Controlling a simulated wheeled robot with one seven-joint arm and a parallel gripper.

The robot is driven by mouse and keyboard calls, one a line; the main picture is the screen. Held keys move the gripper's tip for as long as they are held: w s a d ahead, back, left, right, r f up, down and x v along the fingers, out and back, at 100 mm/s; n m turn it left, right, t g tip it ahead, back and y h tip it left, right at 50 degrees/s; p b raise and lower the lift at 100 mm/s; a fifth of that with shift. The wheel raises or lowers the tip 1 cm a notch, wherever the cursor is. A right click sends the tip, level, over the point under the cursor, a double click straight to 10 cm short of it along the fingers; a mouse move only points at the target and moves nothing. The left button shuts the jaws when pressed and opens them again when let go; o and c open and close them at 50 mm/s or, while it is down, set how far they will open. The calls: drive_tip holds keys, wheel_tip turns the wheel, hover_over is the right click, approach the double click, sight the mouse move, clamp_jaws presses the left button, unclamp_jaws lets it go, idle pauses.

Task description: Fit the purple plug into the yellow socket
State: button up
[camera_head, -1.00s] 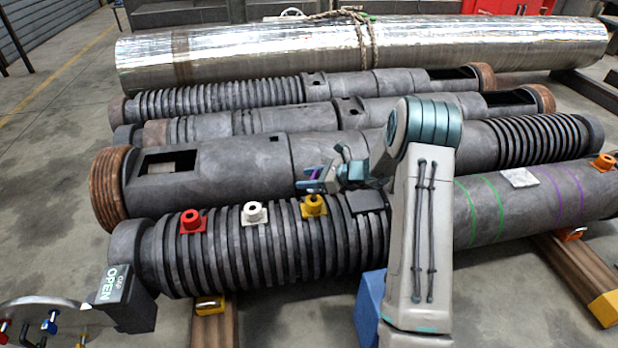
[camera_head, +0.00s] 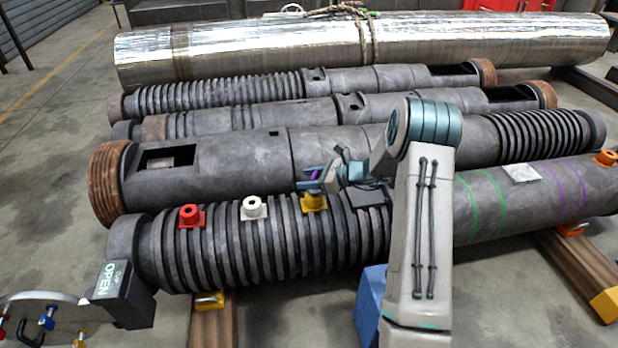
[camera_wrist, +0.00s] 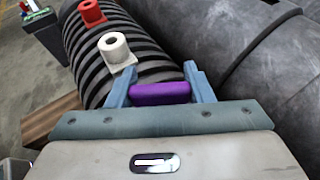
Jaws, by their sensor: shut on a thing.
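The purple plug (camera_wrist: 160,93) is held between the two blue fingers of my gripper (camera_wrist: 158,90) in the wrist view. In the head view my gripper (camera_head: 312,180) is at the ribbed barrel's upper side, with a bit of the purple plug (camera_head: 316,174) showing between the fingers. The yellow socket (camera_head: 314,203) stands on the ribbed barrel just below the gripper in the picture, its top partly hidden by the gripper. I cannot tell whether plug and socket touch. The yellow socket does not show in the wrist view.
A white socket (camera_head: 254,208) and a red socket (camera_head: 190,216) stand left of the yellow one on the ribbed front barrel (camera_head: 225,250). An orange socket (camera_head: 606,158) is at the far right. A larger dark barrel (camera_head: 235,165) lies close behind.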

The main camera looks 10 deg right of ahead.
drive_tip(key=shift+f+b, duration=0.3)
drive_tip(key=shift+f, duration=0.3)
drive_tip(key=o, duration=1.1)
drive_tip(key=shift+r, duration=0.1)
drive_tip(key=shift+d, duration=0.1)
drive_tip(key=p+v, duration=0.4)
drive_tip(key=v, duration=0.9)
drive_tip(key=shift+s+d, duration=0.15)
drive_tip(key=shift+d, duration=0.15)
drive_tip(key=shift+r, duration=0.15)
